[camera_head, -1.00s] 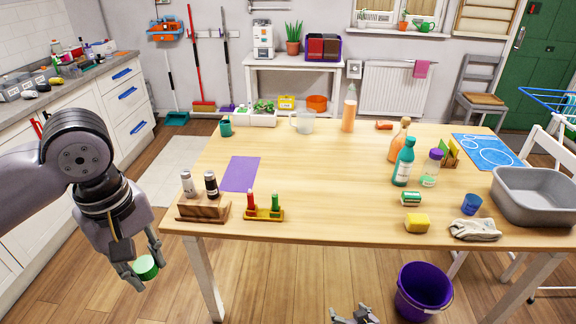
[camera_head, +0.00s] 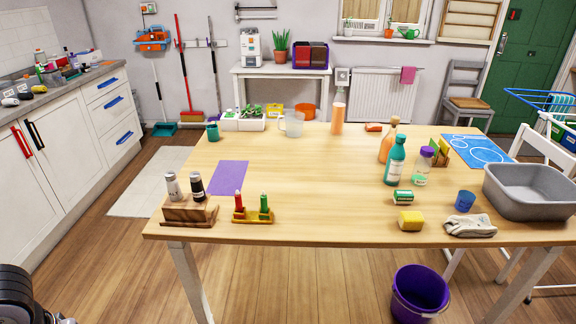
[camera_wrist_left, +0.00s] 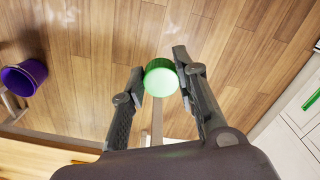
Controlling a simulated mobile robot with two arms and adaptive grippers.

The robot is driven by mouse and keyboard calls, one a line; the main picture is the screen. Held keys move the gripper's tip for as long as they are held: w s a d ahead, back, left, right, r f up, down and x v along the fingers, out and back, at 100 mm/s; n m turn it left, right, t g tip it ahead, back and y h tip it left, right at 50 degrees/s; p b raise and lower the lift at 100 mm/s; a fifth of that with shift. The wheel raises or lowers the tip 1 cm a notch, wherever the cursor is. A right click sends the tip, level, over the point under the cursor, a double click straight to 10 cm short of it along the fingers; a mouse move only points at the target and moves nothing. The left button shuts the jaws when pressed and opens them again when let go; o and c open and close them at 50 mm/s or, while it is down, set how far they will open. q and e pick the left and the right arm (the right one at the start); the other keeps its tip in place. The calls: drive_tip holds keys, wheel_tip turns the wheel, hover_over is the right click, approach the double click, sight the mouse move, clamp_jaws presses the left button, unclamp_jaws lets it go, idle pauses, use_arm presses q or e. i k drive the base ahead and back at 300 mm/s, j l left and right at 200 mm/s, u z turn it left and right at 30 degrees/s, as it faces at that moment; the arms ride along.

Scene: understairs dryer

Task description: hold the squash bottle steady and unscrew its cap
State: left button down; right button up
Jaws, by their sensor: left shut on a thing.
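In the left wrist view my left gripper (camera_wrist_left: 158,72) is shut on a green cap (camera_wrist_left: 160,80), a short round piece held between the fingertips above the wooden floor. In the head view a tall bottle with orange liquid (camera_head: 338,114), which looks like the squash bottle, stands upright at the back of the table (camera_head: 300,185). Its top is too small to tell whether a cap is on it. A second orange bottle (camera_head: 386,150) with a tan top stands nearer, behind a teal bottle (camera_head: 395,162). My right gripper is not in view.
A clear jug (camera_head: 292,124) stands left of the tall bottle. A purple-lidded jar (camera_head: 424,163), yellow sponge (camera_head: 411,221), blue cup (camera_head: 465,200) and grey basin (camera_head: 530,190) are on the right. A purple bucket (camera_head: 419,293) stands on the floor. The table's middle is clear.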

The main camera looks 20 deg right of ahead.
sight(338, 107)
drive_tip(key=i+z, duration=0.15)
drive_tip(key=z, duration=0.25)
drive_tip(key=i+z, duration=0.1)
drive_tip(key=z, duration=0.3)
drive_tip(key=i+j+z, duration=0.1)
drive_tip(key=z, duration=0.3)
drive_tip(key=i+j+z, duration=0.1)
drive_tip(key=z, duration=0.3)
drive_tip(key=i+j+z, duration=0.2)
drive_tip(key=i+j, duration=0.25)
drive_tip(key=j, duration=0.2)
drive_tip(key=i+j+z, duration=0.1)
drive_tip(key=j, duration=0.25)
drive_tip(key=i+j+z, duration=0.1)
drive_tip(key=i+j, duration=0.15)
drive_tip(key=i+j+z, duration=0.1)
drive_tip(key=j, duration=0.35)
drive_tip(key=i, duration=0.1)
